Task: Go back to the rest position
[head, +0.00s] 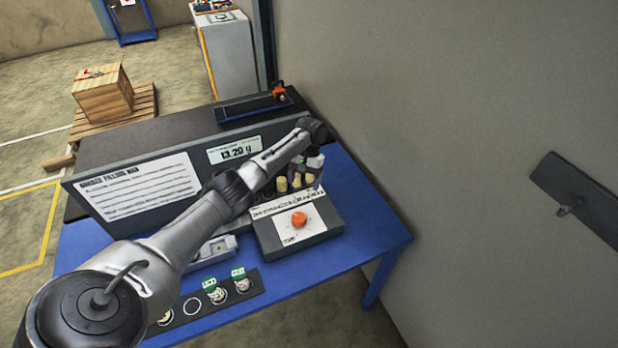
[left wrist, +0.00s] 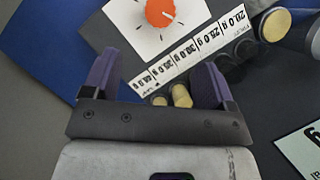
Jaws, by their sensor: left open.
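My left arm reaches across the blue table (head: 365,225) from the lower left. Its gripper (head: 312,172) is beside the yellow-topped pegs (head: 282,184) at the back of the grey dial box (head: 330,232). In the left wrist view the left gripper (left wrist: 155,85) has its two purple fingers apart, with nothing held between them. The orange dial (head: 299,218) on the box's white plate lies beyond the fingertips; it also shows in the left wrist view (left wrist: 160,12). My right gripper is not in view.
A dark panel with a display (head: 235,149) reading about 13.20 g stands behind the arm. A black strip (head: 250,288) with small labelled round items lies at the table's front. A grey wall (head: 450,120) rises close on the right.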

